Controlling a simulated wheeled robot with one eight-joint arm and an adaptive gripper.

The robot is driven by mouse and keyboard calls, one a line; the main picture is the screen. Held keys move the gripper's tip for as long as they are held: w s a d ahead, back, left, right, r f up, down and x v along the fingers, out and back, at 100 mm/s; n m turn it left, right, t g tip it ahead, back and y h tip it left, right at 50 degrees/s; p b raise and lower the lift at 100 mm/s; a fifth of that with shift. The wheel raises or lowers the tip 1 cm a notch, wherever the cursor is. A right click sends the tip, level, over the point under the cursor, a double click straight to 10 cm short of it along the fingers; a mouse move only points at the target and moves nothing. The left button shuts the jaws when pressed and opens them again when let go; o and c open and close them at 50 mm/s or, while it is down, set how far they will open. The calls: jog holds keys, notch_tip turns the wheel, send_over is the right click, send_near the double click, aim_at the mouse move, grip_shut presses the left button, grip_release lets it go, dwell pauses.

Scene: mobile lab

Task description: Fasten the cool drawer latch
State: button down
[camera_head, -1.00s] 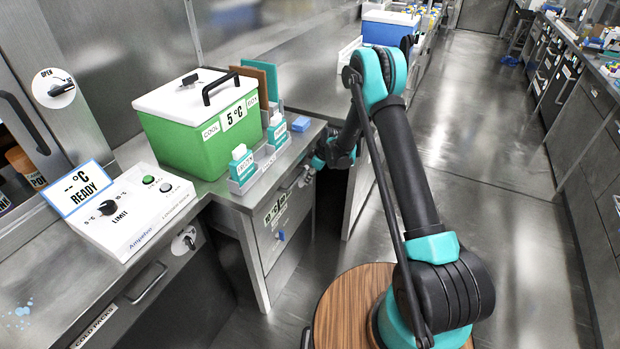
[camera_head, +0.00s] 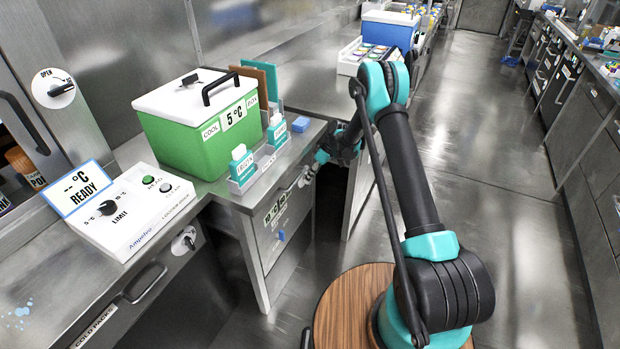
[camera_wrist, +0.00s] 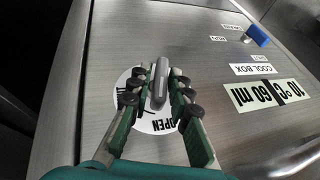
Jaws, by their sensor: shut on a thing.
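The drawer latch is a grey lever (camera_wrist: 160,82) on a round white plate (camera_wrist: 130,77) marked "OPEN", on the steel drawer front (camera_wrist: 200,75). In the wrist view, my gripper (camera_wrist: 157,92) is shut on the lever, with a green and black finger on each side of it. In the head view, my gripper (camera_head: 310,174) is at the upper right of the drawer front (camera_head: 277,228), and the lever is mostly hidden there. Whether the latch is fastened I cannot tell.
A blue knob (camera_wrist: 257,36) and "COOL BOX" label (camera_wrist: 252,69) are on the same front. A green cool box (camera_head: 195,142) and bottle rack (camera_head: 262,171) stand on the counter above. The aisle floor (camera_head: 480,150) is clear.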

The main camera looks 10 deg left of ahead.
jog(key=shift+w+g+y, duration=0.15)
jog(key=shift+g+y, duration=0.15)
jog(key=shift+g, duration=0.7)
jog(key=c, duration=1.6)
grip_release()
jog(key=shift+o, duration=0.2)
